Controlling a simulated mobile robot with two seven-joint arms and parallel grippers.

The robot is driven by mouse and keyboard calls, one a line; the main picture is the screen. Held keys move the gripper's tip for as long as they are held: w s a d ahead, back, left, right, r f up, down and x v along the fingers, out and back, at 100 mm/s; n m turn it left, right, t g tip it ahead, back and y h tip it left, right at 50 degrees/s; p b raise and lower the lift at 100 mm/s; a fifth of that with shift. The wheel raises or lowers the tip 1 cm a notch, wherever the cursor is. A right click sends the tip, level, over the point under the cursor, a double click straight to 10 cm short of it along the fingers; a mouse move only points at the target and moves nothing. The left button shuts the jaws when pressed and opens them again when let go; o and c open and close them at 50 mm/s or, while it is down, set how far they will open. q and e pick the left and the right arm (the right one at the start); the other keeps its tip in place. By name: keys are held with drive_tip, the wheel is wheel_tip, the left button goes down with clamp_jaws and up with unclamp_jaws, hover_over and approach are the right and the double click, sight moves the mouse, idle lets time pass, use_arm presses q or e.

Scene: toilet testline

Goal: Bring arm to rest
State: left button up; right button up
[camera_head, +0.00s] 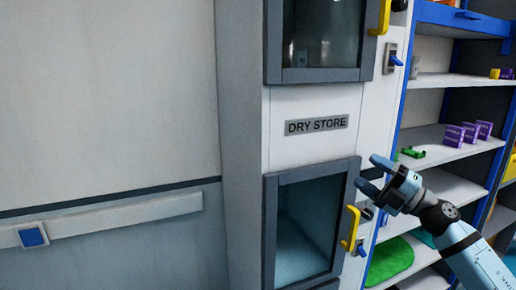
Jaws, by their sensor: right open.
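My right gripper (375,175) reaches in from the lower right, with its blue fingers apart and nothing between them. It is in front of the right edge of the lower cabinet door (270,225), just above that door's yellow handle (351,229); I cannot tell whether it touches the door. The lower door has a grey frame and a glass pane, and it looks closed. My left gripper is out of view.
A "DRY STORE" label (316,124) sits between the lower door and an upper glass door (317,75) with a yellow handle (380,17). Open shelves (440,138) at right hold purple boxes (470,131) and a green item (412,153). A wall rail (120,215) runs at left.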

drive_tip(key=s+a+f+m+t+h+p, duration=0.1)
drive_tip(key=s+f+m+t+h, duration=0.1)
drive_tip(key=s+f+m+h, duration=0.45)
drive_tip(key=s+a+f+m+t+h, duration=0.1)
drive_tip(key=s+f+m+h, duration=0.15)
drive_tip(key=f+m, duration=0.8)
drive_tip(key=s+f+m+t+h+p, duration=0.1)
drive_tip(key=s+f+m+t+h, duration=0.25)
drive_tip(key=f, duration=1.05)
drive_tip(key=s+a+f+m+g+h, duration=0.1)
drive_tip(key=s+a+f+m+g, duration=0.1)
drive_tip(key=s+f+g, duration=0.2)
drive_tip(key=s+a+f+m+g+h, duration=0.1)
drive_tip(key=s+f+m+g, duration=0.2)
drive_tip(key=s+f, duration=0.8)
drive_tip(key=s+g, duration=0.1)
drive_tip(key=s, duration=0.4)
drive_tip(key=shift+s+a+p, duration=0.35)
drive_tip(key=shift+m+g, duration=0.25)
drive_tip(key=shift+c, duration=0.4)
